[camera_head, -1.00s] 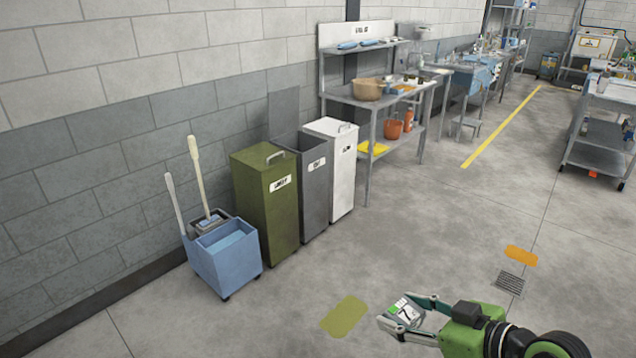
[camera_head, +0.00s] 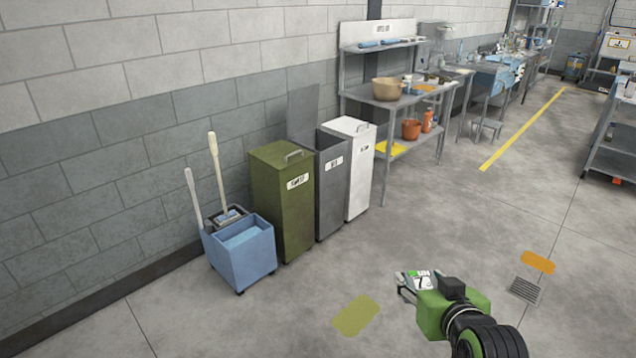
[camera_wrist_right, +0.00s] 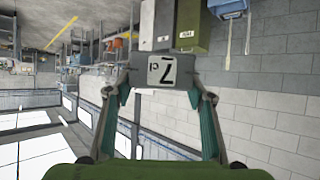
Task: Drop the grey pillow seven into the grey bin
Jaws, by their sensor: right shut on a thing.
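My right gripper (camera_head: 410,283) is shut on the grey pillow seven (camera_head: 424,279) and holds it up at the lower right of the head view. In the right wrist view the pillow (camera_wrist_right: 181,86) is a grey block with a "7" on a white label, between the two fingers of the gripper (camera_wrist_right: 158,92). The grey bin (camera_head: 333,195) stands by the wall, between a green bin and a white bin. Its lid (camera_head: 303,112) is raised behind it and its top is open. The pillow is apart from the bin, in front and to the right. My left gripper is not in view.
The green bin (camera_head: 284,215) and white bin (camera_head: 360,180) have closed lids. A blue mop bucket (camera_head: 242,255) stands left of them, a steel shelf table (camera_head: 385,98) right. The floor before the bins is clear, with a flat olive marking (camera_head: 356,316).

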